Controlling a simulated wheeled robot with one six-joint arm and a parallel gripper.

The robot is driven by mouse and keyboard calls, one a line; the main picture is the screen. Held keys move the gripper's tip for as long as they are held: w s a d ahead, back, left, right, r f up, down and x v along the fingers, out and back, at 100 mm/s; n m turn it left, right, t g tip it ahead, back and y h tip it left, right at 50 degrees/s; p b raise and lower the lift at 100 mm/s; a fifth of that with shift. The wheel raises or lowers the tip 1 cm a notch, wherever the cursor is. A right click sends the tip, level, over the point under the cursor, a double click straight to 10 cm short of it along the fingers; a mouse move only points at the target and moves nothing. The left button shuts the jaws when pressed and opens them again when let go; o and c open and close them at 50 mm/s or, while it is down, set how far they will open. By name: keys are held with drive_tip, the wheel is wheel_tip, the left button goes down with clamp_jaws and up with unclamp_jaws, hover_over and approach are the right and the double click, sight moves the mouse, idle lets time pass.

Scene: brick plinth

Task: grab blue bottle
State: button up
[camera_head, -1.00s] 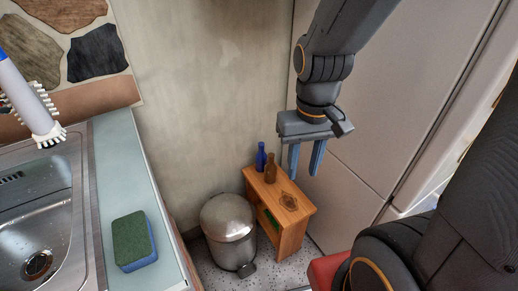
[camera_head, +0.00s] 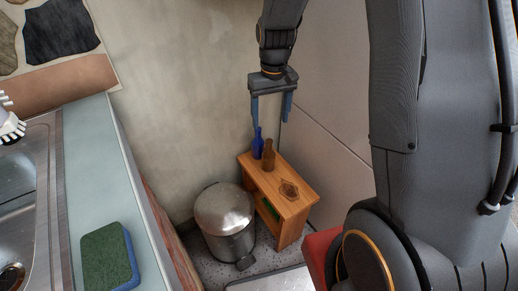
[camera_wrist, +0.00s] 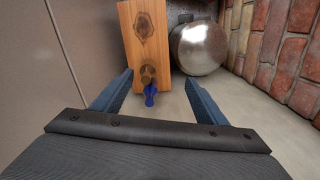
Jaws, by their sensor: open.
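The blue bottle (camera_head: 257,144) stands upright at the back left corner of a small wooden cabinet (camera_head: 297,205). A brown bottle (camera_head: 268,155) stands right beside it. My gripper (camera_head: 270,122) is open and empty, pointing down above the two bottles. In the wrist view the blue bottle (camera_wrist: 151,94) shows ahead, between the lines of the open fingers (camera_wrist: 155,82), with the brown bottle (camera_wrist: 148,75) just beyond it. The bottles are apart from the fingers.
A metal pedal bin (camera_head: 226,220) stands close to the left of the cabinet. A sink counter (camera_head: 95,185) with a green and blue sponge (camera_head: 108,257) is at the left. The wall is behind the cabinet and a pale panel (camera_head: 330,150) is to its right.

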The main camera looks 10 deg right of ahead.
drive_tip(key=w+f+b, duration=0.2)
drive_tip(key=w+f, duration=0.6)
drive_tip(key=f, duration=0.1)
drive_tip(key=n, duration=0.1)
hover_over(258, 141)
drive_tip(key=w, duration=0.1)
wheel_tip(258, 141, down, 8)
drive_tip(key=shift+f, duration=0.1)
drive_tip(key=shift+w+f, duration=0.15)
drive_tip(key=shift+f, duration=0.15)
wheel_tip(258, 141, down, 2)
drive_tip(key=shift+f, duration=0.25)
drive_tip(key=shift+w+d+f+p, duration=0.1)
drive_tip(key=shift+d+f+p, duration=0.1)
drive_tip(key=shift+f, duration=1.1)
drive_tip(key=shift+w+d+f+p, duration=0.1)
drive_tip(key=shift+f+p, duration=0.05)
drive_tip(key=shift+f, duration=1.1)
drive_tip(key=c, duration=1.3)
